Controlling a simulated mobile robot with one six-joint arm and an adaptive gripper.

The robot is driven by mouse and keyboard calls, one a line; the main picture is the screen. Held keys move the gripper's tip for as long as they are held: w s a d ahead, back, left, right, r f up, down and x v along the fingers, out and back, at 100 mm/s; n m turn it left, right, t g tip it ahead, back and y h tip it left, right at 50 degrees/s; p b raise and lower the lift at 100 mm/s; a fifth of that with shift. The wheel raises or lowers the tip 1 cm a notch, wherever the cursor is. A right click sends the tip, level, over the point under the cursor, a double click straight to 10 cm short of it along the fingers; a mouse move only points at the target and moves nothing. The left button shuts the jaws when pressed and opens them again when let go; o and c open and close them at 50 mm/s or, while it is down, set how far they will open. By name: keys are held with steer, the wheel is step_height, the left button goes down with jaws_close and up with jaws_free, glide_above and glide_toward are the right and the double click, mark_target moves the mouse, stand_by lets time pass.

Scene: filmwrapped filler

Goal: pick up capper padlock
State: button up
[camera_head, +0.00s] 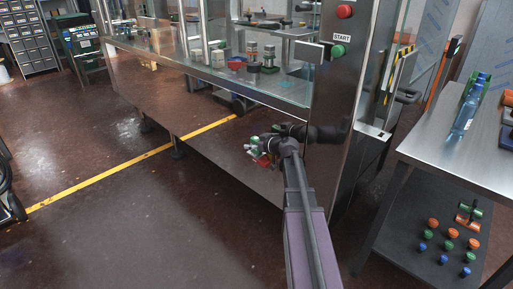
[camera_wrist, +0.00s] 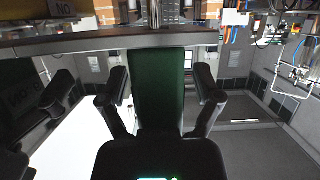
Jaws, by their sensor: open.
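My gripper (camera_head: 258,152) is in front of the filling machine's front panel in the head view, below the machine's table edge. Small green and red-orange parts show at its end; I cannot tell whether they belong to it. In the wrist view my gripper (camera_wrist: 160,84) is open, with one dark finger on each side. A dark green upright strip (camera_wrist: 163,82) shows between the fingers; I cannot tell what it is or whether it is touched. I cannot make out a padlock for certain in either view.
The machine's table (camera_head: 215,76) holds jars and a red cap. A dark post with a red button (camera_head: 344,12) and green button (camera_head: 338,51) rises beside my arm. A steel bench (camera_head: 460,150) with a blue bottle (camera_head: 465,112) stands right. The floor at left is mostly clear.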

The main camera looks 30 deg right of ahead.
jaws_close()
stand_by(0.3)
steer(key=shift+r, duration=0.15)
step_height(320, 180, up, 4)
steer(key=p, duration=0.4)
steer(key=s+d+p, duration=0.1)
steer(key=s+d, duration=0.1)
steer(key=s, duration=1.3)
steer(key=shift+s+d+r, duration=0.35)
steer(key=shift+s+d, duration=0.05)
step_height(320, 180, up, 19)
steer(key=p, duration=1.9)
